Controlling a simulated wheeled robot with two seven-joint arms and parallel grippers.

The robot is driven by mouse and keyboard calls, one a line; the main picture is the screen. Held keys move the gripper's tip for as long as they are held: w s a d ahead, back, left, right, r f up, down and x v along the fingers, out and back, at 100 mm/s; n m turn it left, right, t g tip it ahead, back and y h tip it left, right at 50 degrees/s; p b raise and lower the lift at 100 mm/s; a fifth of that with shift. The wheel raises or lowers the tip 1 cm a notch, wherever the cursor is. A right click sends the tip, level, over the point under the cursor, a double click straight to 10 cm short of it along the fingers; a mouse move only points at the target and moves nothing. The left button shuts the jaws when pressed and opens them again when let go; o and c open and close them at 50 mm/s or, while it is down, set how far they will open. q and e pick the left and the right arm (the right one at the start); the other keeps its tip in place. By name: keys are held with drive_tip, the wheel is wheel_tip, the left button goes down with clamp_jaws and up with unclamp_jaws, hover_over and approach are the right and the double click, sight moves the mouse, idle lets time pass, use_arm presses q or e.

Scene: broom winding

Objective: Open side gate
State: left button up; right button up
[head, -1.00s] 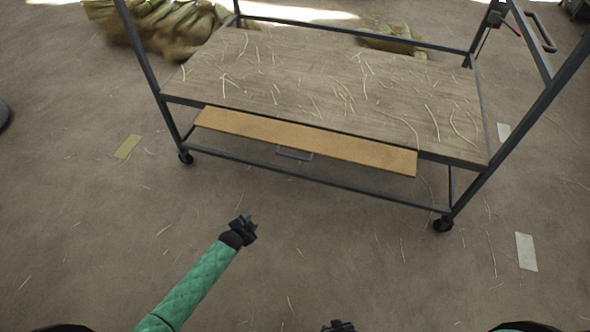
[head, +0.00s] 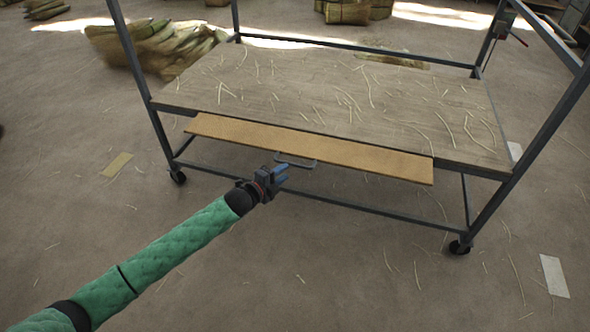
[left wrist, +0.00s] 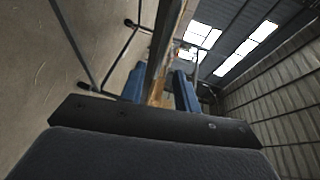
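A tan panel with a grey handle, which looks like the side gate (head: 320,148), runs along the front of the wheeled cart, just below its wooden top (head: 330,100). The grey handle (head: 297,160) sticks out at its lower front edge. My left gripper (head: 282,174), with blue fingers, is just in front of and slightly left of the handle. In the left wrist view, its fingers (left wrist: 160,90) stand apart. The tan edge of the panel (left wrist: 157,92) shows beyond and between them, and I see nothing gripped. My right gripper is out of view.
Dark cart posts (head: 137,75) rise at the corners, and a low rail (head: 330,205) runs between the casters. A red-handled lever (head: 515,35) is on the far right post. Straw bundles (head: 155,45) lie behind. The floor in front is clear apart from straw bits and paper.

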sight(295, 165)
use_arm(q)
drive_tip(key=shift+x, duration=3.5)
drive_tip(key=shift+f, duration=0.1)
clamp_jaws()
